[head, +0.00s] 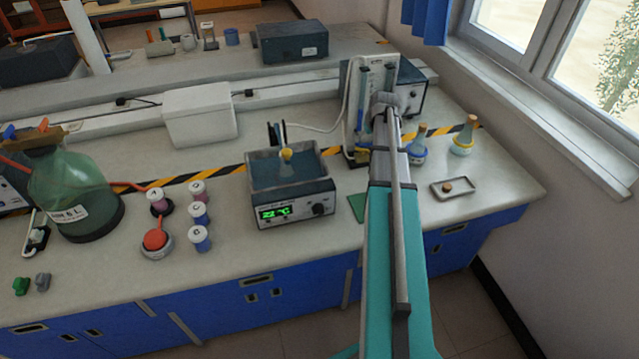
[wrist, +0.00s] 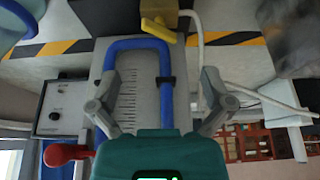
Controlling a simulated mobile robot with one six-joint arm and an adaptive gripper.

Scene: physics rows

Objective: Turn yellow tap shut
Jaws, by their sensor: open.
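The yellow tap (wrist: 158,30) shows at the top of the wrist view, a short bar lying slightly aslant across a brass-coloured block (wrist: 160,8). It sits at the end of a grey scale panel (wrist: 132,95) that carries a blue U-shaped tube (wrist: 165,80). My gripper (wrist: 157,78) is open, its two fingers spread either side of the panel in the picture, with nothing held. The tap lies beyond the fingertips, apart from them. In the head view my gripper (head: 385,106) is in front of the panel (head: 352,85) and my arm hides part of it.
A pale hose (wrist: 199,55) runs beside the block. A control box (head: 410,98) stands behind the panel. Stoppered flasks (head: 464,136) and a small tray (head: 454,190) stand to the right. A water bath (head: 291,205) stands to the left, with bench surface around it.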

